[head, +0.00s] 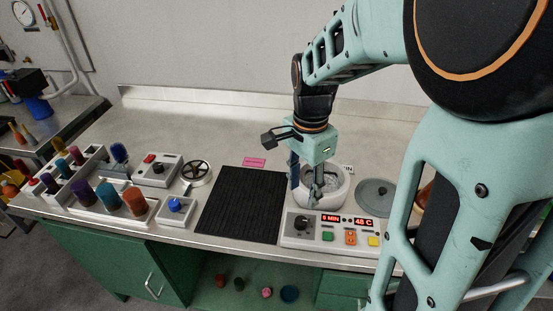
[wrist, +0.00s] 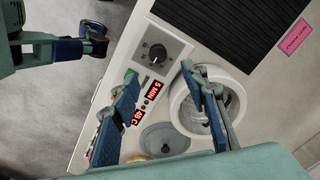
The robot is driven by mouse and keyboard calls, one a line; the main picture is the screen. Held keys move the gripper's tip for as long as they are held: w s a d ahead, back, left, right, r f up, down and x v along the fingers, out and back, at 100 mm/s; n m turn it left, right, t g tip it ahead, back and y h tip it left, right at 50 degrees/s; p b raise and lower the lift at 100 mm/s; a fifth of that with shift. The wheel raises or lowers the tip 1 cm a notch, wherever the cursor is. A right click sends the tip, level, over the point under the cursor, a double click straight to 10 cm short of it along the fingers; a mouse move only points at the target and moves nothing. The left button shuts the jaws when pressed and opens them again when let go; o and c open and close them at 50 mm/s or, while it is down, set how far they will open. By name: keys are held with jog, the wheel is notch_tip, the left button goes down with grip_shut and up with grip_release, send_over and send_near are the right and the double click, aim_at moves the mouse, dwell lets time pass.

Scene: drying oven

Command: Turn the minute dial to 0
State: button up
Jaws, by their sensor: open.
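The minute dial (head: 302,222) is a black round knob at the left end of the white control panel (head: 288,238). In the wrist view the dial (wrist: 158,52) sits on a dark square plate with pale marks. The red display (head: 331,218) beside it reads 5 MIN, and the other reads about 48 C. My gripper (head: 305,186) is open and empty, pointing down above the white round vessel behind the panel. In the wrist view its blue-padded fingertips (wrist: 159,76) are spread apart, with the dial beyond and between them. It does not appear to touch the dial.
The white vessel (head: 335,197) stands behind the panel, with a grey lid (head: 377,194) to its right. Green, orange and yellow buttons (head: 350,237) line the panel. A black ribbed mat (head: 238,205) lies left. Racks of coloured knobs and bottles (head: 107,195) stand further left.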

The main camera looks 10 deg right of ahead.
aim_at(301, 220)
notch_tip(301, 220, down, 11)
jog(key=shift+s+r+b, duration=0.1)
jog(key=shift+s+b, duration=0.05)
jog(key=shift+b, duration=0.15)
jog(key=shift+c, duration=0.2)
grip_shut()
